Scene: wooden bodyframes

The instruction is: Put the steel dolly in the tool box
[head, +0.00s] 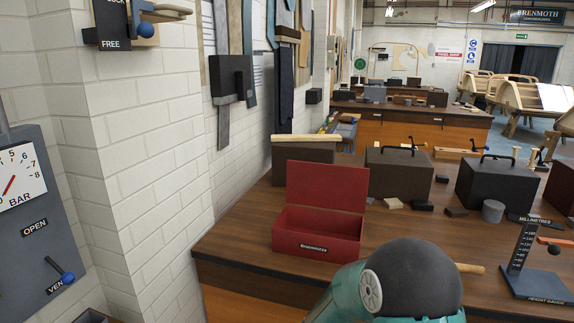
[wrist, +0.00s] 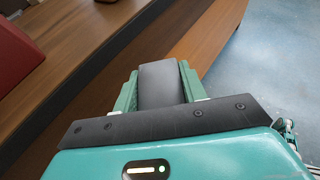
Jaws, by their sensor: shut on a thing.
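The red tool box (head: 316,232) stands on the wooden bench with its lid raised at the back and its front open-topped tray facing me. My gripper (wrist: 158,80) shows in the wrist view, its green fingers shut on a dark grey, smooth block, the steel dolly (wrist: 160,86). The held dolly is beyond the front edge of the bench, over the floor side. A red surface, apparently the tool box, shows at the left edge of the wrist view (wrist: 12,52). In the head view my arm hides the gripper and the dolly.
Dark cases (head: 398,172) and (head: 496,184) stand behind and right of the tool box. Small blocks and a grey cylinder (head: 493,211) lie between them. A height gauge (head: 522,245) stands at right. A brick wall (head: 150,130) rises at left. Bench left of the box is clear.

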